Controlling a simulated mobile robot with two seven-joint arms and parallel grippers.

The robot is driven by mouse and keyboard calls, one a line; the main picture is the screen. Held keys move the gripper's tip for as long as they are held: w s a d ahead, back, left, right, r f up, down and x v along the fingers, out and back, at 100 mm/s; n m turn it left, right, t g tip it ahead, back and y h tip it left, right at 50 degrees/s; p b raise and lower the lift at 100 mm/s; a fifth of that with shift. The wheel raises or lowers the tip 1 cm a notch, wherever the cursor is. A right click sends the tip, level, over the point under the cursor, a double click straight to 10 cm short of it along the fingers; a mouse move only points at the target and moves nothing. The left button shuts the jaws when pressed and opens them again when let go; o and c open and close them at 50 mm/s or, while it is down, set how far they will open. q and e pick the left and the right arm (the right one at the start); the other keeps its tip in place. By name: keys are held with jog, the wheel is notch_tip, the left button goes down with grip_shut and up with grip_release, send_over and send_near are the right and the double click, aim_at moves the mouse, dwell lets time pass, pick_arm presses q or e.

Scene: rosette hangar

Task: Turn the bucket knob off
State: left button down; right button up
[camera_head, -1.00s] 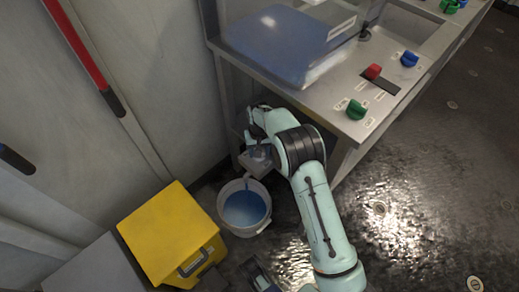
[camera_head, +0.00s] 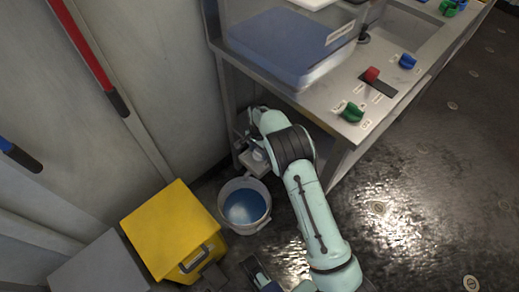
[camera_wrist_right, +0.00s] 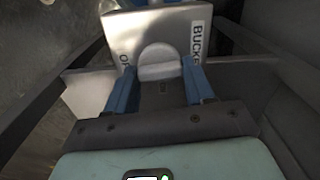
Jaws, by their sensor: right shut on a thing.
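The bucket knob (camera_wrist_right: 160,64) is a pale grey rounded grip on a light plate (camera_wrist_right: 187,22) in the right wrist view. The plate reads "BUCKET" at the right and carries a partly hidden label starting with "O" at the left. My right gripper (camera_wrist_right: 160,74) has its blue fingers closed on either side of the knob. In the head view my right arm reaches under the workbench's left end, and the knob's setting is hard to tell there. A white bucket (camera_head: 232,222) with blue liquid stands on the floor just below.
The metal workbench (camera_head: 330,104) carries a blue box (camera_head: 285,45) and green (camera_head: 352,112), red (camera_head: 371,74) and blue (camera_head: 407,61) knobs. A yellow box (camera_head: 170,230) stands left of the bucket. A wall closes the left side. The wet floor at right is clear.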

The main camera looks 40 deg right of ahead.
aim_at(259, 152)
pick_arm(q)
jog(key=shift+s+d+r, duration=0.1)
jog(key=shift+s, duration=0.1)
pick_arm(e)
jog(key=shift+m, duration=0.6)
jog(key=o, duration=1)
jog(key=shift+o, duration=0.2)
pick_arm(q)
jog(key=shift+g+h, duration=0.3)
jog(key=shift+g, duration=0.4)
jog(key=s+r+p, duration=0.1)
jog(key=s+d+r+p, duration=0.2)
jog(key=s, duration=0.1)
jog(key=shift+s+r, duration=0.1)
jog(key=shift+r, duration=0.1)
pick_arm(e)
notch_tip(259, 152, up, 14)
jog(key=shift+f, duration=0.25)
jog(key=shift+f, duration=0.1)
